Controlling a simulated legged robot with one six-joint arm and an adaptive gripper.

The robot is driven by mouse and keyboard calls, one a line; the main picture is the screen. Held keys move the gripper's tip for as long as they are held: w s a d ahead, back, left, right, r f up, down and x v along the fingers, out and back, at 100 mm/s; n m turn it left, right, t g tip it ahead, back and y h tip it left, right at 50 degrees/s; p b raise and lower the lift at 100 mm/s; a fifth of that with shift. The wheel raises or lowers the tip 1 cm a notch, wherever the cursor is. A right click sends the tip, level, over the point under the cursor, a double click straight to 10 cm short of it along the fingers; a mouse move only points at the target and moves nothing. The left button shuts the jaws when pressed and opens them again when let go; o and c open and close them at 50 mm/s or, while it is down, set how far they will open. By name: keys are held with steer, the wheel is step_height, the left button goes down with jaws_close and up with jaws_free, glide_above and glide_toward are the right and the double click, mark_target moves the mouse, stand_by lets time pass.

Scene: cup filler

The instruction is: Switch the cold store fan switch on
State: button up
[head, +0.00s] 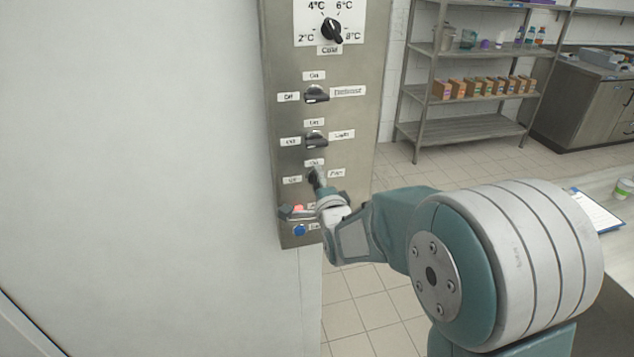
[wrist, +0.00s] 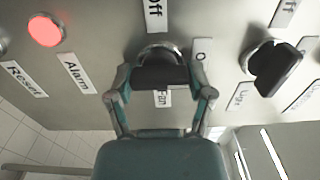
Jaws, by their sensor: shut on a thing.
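The fan switch (head: 313,177) is a black rotary knob on the grey control panel (head: 352,105), between an Off label at its left, an On label above and a Fan label at its right. My gripper (head: 317,185) reaches it from the lower right. In the wrist view the fan knob (wrist: 161,72) sits between my two fingertips (wrist: 161,80), one at each side, and they are shut on it. The Off label (wrist: 154,14) is above it in that view, and the Fan label is partly hidden below.
The light knob (head: 315,139) and defrost knob (head: 316,94) are above, under the temperature dial (head: 331,31). A lit red alarm lamp (wrist: 44,30) and a blue reset button (head: 299,230) are below. Shelves (head: 470,88) and a table with a clipboard (head: 597,212) stand to the right.

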steer(key=shift+d+f, duration=0.1)
steer(key=shift+f, duration=0.05)
steer(key=o, duration=1.1)
steer(key=shift+w, duration=0.1)
steer(key=v, duration=1.2)
